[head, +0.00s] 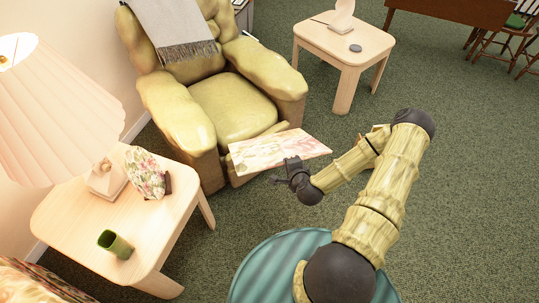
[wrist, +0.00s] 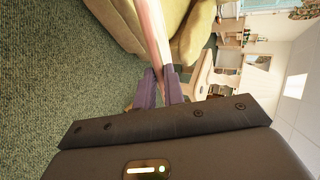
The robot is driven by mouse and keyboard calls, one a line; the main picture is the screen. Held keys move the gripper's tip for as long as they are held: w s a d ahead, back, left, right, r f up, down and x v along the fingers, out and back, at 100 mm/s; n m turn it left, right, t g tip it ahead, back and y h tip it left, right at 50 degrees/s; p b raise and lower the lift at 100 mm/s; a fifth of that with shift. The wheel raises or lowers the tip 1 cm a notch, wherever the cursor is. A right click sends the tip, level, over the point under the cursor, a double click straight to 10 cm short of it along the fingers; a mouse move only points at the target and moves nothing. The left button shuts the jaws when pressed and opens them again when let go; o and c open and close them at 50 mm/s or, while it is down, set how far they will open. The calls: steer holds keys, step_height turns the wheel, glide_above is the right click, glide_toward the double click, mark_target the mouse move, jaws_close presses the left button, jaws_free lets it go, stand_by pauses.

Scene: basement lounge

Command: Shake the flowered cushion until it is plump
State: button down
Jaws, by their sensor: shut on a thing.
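The flowered cushion (head: 280,151) is a thin, flat, pale rectangle with pink and green flowers. It is held roughly level in the air in front of the armchair. My gripper (head: 290,166) is shut on its near edge. In the wrist view the cushion (wrist: 154,35) shows edge-on, as a thin pinkish strip running up between the two purple fingers of my gripper (wrist: 160,84). The cushion's underside is hidden in the head view.
A yellow-green armchair (head: 232,108) with a grey throw (head: 175,25) stands behind the cushion. A left side table (head: 85,238) holds a lamp (head: 55,95), a flowered object (head: 146,174) and a green cup (head: 114,244). Another table (head: 345,45) stands behind. Carpet at right is clear.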

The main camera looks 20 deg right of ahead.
steer(key=s+a+n+g+y+p, duration=0.1)
steer(key=a+n+g+y+p, duration=0.1)
steer(key=a+n+g+p, duration=0.5)
step_height(320, 180, up, 8)
steer(key=n+g+h+p, duration=0.1)
steer(key=g+p, duration=0.2)
steer(key=p, duration=0.7)
steer(key=shift+w+d+r+n+g, duration=0.15)
steer(key=shift+w+r+n+g, duration=0.05)
steer(key=shift+w+n+g, duration=0.1)
